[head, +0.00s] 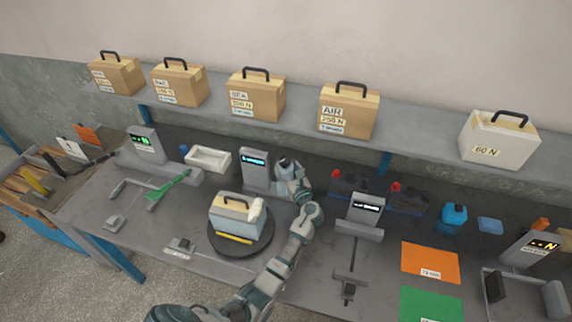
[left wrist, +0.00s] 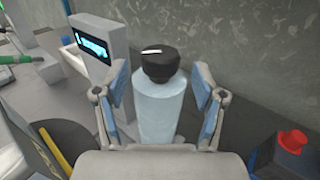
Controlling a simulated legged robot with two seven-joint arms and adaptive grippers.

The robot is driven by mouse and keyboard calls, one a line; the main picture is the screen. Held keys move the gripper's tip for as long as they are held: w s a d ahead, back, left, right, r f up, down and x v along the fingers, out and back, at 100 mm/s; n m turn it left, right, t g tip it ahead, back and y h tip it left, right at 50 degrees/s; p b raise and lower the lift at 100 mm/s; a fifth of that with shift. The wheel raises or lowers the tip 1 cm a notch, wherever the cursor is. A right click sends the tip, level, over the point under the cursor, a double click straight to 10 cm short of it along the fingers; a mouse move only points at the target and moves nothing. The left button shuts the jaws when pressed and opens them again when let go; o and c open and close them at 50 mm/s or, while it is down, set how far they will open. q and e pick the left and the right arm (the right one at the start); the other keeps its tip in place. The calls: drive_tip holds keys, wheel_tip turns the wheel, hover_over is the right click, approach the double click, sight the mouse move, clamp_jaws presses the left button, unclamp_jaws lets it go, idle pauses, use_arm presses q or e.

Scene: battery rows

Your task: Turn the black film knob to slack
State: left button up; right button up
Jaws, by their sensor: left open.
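The black film knob (left wrist: 160,63) sits on top of a pale blue upright film roll (left wrist: 160,110) in the left wrist view. A white mark on the knob's top runs roughly left to right. My left gripper (left wrist: 159,78) is open, with one finger on each side of the roll and knob. Gaps show between the fingers and the knob. In the head view my left gripper (head: 290,172) is behind the turntable, right of the display post (head: 255,168); the knob is hard to make out there. My right gripper is not in view.
A light case (head: 235,222) with a handle stands on the dark round turntable (head: 262,243). Red-topped dark units (head: 345,183) stand to the right. A shelf (head: 210,112) with several boxes runs above. Orange (head: 430,262) and green sheets lie at right.

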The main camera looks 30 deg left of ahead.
use_arm(q)
drive_tip(key=shift+x, duration=1.4)
drive_tip(key=c, duration=1.1)
drive_tip(key=shift+c, duration=0.3)
drive_tip(key=shift+g, duration=0.3)
